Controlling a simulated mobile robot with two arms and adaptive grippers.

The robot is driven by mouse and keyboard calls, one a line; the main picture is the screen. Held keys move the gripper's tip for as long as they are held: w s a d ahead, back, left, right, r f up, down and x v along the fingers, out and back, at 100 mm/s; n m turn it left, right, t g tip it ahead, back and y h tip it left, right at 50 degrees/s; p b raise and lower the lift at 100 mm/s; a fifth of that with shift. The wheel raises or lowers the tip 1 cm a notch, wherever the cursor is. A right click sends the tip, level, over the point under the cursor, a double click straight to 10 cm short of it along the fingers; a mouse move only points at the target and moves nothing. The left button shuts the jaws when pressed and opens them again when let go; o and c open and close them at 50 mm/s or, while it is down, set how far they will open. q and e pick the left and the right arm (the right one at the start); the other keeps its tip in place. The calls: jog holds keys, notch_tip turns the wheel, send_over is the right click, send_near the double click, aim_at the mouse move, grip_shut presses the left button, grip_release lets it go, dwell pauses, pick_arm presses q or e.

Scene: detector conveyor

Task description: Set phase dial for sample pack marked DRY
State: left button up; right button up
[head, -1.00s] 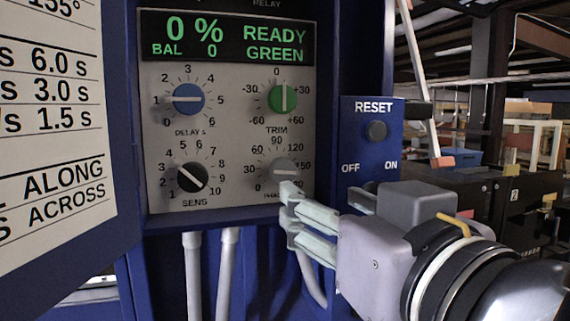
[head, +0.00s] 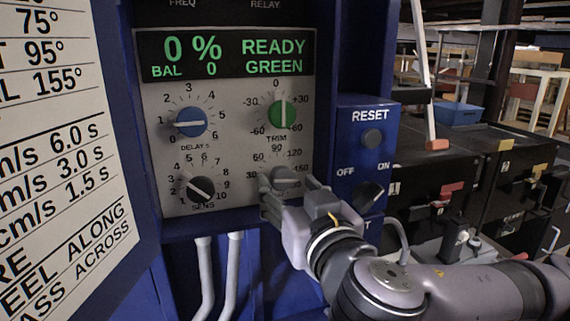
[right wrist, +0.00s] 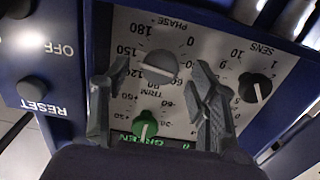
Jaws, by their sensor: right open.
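The grey PHASE dial (head: 287,176) is at the lower right of the instrument panel (head: 238,165), partly hidden by my right gripper (head: 296,188) in the head view. In the right wrist view the dial (right wrist: 160,65) shows upside down, with a white line across its knob; which end is the pointer I cannot tell. The fingers of my right gripper (right wrist: 161,72) are open on either side of the knob, with gaps between. A white chart (head: 62,140) at the left lists angles and speeds; its row names are cut off. No DRY marking is readable. My left gripper is not in view.
The green TRIM dial (head: 281,114) is just above, the blue DELAY dial (head: 191,122) and black SENS dial (head: 201,189) to the left. The display (head: 225,54) reads READY GREEN. A blue RESET box (head: 362,150) with an OFF/ON switch (head: 369,196) juts out close right.

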jog(key=shift+p+x, duration=0.35)
jog(key=shift+x, duration=1)
jog(key=shift+s, duration=0.1)
jog(key=shift+c, duration=0.5)
jog(key=c, duration=1.1)
